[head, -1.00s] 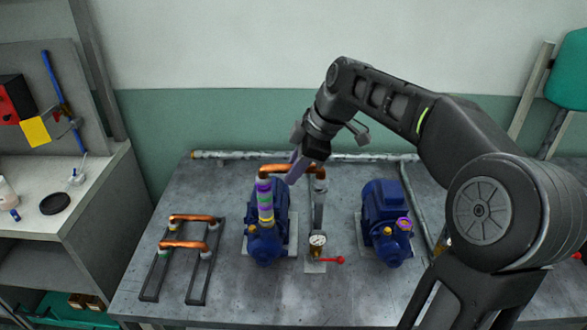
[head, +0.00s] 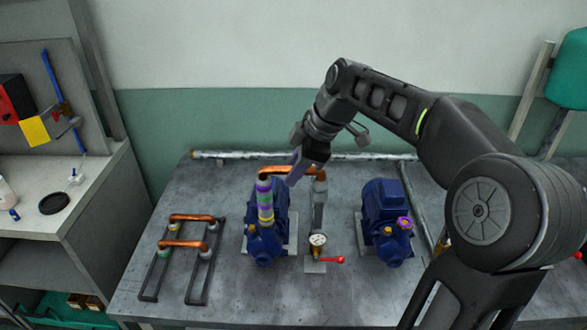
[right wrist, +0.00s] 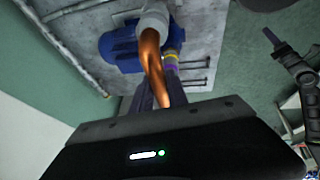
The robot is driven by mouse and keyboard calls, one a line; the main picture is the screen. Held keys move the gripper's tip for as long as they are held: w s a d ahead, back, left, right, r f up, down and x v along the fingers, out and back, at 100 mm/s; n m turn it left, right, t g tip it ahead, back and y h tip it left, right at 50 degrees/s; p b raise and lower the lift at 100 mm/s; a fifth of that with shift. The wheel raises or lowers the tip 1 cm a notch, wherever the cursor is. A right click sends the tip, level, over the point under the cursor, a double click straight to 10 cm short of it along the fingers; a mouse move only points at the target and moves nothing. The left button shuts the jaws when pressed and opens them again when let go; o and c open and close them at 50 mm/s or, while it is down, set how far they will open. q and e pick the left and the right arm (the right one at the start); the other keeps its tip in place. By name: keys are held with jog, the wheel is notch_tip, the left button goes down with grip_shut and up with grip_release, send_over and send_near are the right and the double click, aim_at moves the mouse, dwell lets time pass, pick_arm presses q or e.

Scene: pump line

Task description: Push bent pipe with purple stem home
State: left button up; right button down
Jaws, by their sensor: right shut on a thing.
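The bent copper pipe (head: 275,169) spans, in the head view, from the banded riser on the left blue pump (head: 265,245) to the grey riser (head: 319,205) above the gauge. Purple, green and yellow bands mark the pump riser (head: 265,200). My right gripper (head: 297,172) is shut on the pipe's middle from above. The right wrist view shows the copper pipe (right wrist: 152,62) between the fingers, with a grey collar at one end. The fingers hide part of the pipe, and I cannot tell how deep its ends sit. My left gripper is not in the head view.
A rack with two copper pipes (head: 190,244) stands left. A gauge (head: 317,240) with a red-handled valve is in front. Another blue pump (head: 385,215) stands right. A dark arm-like shape (right wrist: 300,70) is at the right edge of the wrist view.

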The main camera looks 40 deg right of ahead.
jog(key=shift+r, duration=0.3)
jog(key=shift+r, duration=0.1)
dwell(0.4)
jog(key=c, duration=1.6)
grip_release()
jog(key=shift+o, duration=0.5)
jog(key=o, duration=0.5)
